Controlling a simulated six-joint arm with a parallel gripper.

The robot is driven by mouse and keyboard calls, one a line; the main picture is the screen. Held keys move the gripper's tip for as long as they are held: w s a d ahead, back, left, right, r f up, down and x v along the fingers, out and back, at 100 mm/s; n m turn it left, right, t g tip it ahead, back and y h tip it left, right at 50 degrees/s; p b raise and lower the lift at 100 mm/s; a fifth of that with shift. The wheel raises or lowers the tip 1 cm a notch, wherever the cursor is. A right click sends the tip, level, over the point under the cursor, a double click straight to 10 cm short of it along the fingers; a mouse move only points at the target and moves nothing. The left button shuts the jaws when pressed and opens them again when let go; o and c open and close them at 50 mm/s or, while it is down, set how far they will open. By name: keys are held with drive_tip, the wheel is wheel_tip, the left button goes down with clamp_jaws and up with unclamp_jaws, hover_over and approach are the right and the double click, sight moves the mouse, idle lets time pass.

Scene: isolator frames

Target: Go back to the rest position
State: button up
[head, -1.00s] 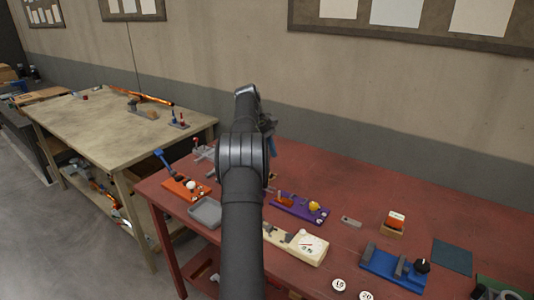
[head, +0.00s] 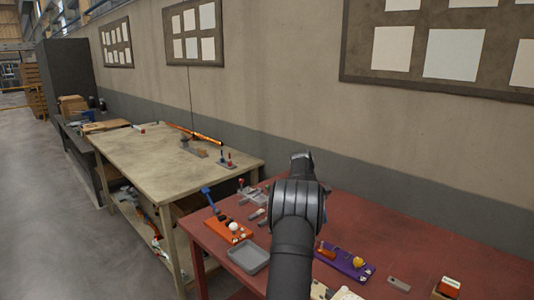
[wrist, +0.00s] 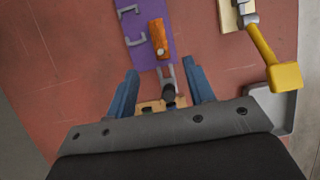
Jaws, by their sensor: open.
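My gripper (wrist: 163,88) is open in the wrist view, its two blue fingers apart over the red bench. A small grey forked part with a dark round end (wrist: 167,85) shows between the fingers, apart from both; I cannot tell its height. The purple isolator frame (wrist: 138,32) with an orange handle (wrist: 158,36) lies just beyond the fingertips. In the head view my dark arm reaches over the red bench (head: 430,240) and hides my fingers. The purple frame (head: 345,262) is to its right, the orange frame (head: 229,231) to its left.
A grey tray (head: 248,257) lies near the red bench's front left edge. A yellow-handled part (wrist: 284,76) lies right in the wrist view. A wooden bench (head: 165,165) stands left, and a wall with pinned boards (head: 440,50) rises behind. Floor at left is clear.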

sight(327, 252)
drive_tip(key=x, duration=1)
drive_tip(key=shift+d+f, duration=0.15)
drive_tip(key=shift+f, duration=0.1)
drive_tip(key=shift+r, duration=0.2)
drive_tip(key=v, duration=1.7)
drive_tip(key=x, duration=1.7)
drive_tip(key=shift+s+f, duration=0.1)
drive_tip(key=shift+f, duration=0.05)
wheel_tip(327, 252, up, 4)
drive_tip(key=shift+r, duration=0.65)
drive_tip(key=shift+o, duration=0.4)
